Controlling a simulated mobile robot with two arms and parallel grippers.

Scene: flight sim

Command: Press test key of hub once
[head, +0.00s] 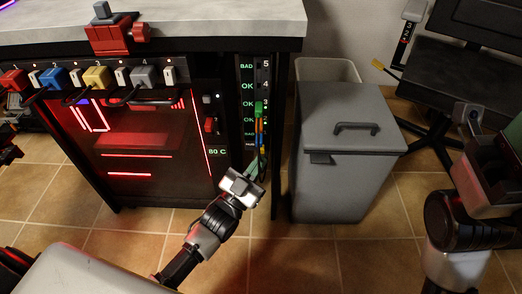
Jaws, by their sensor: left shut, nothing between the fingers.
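A dark upright panel (248,84) on the desk's right front face carries green BAD and OK labels beside numbered rows. It looks like the hub. Green, orange, blue and yellow plugs or cables run down its lower right part. I cannot make out which part is the test key; the lower end of the panel is partly covered by my gripper. My left gripper (257,167) is shut and empty, its fingers pointing up at the panel's lower end. I cannot tell whether they touch it. My right arm shows at the right edge, but I see no fingertips of it.
A grey lidded bin (345,165) stands close to the right of the panel. A red clamp-like device (110,35) sits on the desk edge (215,20). Coloured connectors (96,77) line the glowing cabinet (140,150) on the left. Tiled floor (290,255) lies open in front.

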